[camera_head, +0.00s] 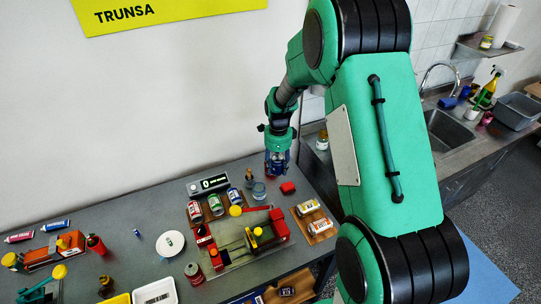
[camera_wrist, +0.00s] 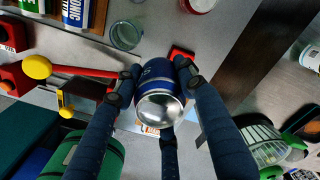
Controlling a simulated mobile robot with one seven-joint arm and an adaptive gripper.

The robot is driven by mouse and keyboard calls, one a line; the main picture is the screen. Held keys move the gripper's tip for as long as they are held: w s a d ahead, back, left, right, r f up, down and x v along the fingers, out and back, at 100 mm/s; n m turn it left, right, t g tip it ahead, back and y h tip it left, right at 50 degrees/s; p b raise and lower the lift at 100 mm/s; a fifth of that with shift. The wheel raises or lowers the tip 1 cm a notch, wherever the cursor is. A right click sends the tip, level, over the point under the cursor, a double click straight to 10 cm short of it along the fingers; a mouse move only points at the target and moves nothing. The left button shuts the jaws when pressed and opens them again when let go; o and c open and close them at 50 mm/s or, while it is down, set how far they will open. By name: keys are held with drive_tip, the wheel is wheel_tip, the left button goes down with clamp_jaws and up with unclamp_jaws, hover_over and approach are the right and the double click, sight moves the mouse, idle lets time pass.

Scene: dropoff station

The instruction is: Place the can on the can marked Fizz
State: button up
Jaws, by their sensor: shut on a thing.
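My gripper (camera_head: 277,165) hangs over the back right part of the bench in the head view. In the wrist view its fingers (camera_wrist: 158,75) are shut on a blue can (camera_wrist: 160,100), whose silver end faces the camera. Three cans stand in a row left of the gripper in the head view: a red and white one (camera_head: 195,211), a green one (camera_head: 215,205) and a blue and white one (camera_head: 234,197). A blue and white can in the wrist view (camera_wrist: 76,12) seems to read TONIC. I cannot make out the word Fizz on any can.
A glass jar (camera_head: 259,190) and a small brown bottle (camera_head: 249,177) stand near the gripper. A red object (camera_head: 288,188) lies to their right. A red and yellow machine (camera_head: 245,240) stands in front.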

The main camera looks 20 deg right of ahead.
drive_tip(key=w, duration=0.4)
drive_tip(key=w+d, duration=0.1)
drive_tip(key=w, duration=0.3)
drive_tip(key=w+d+f, duration=0.1)
drive_tip(key=w, duration=0.2)
drive_tip(key=shift+w+d, duration=0.2)
drive_tip(key=shift+w, duration=0.2)
drive_tip(key=shift+f, duration=0.1)
drive_tip(key=shift+f, duration=1.7)
drive_tip(key=shift+f+b, duration=0.15)
drive_tip(key=shift+b, duration=0.15)
drive_tip(key=o, duration=0.9)
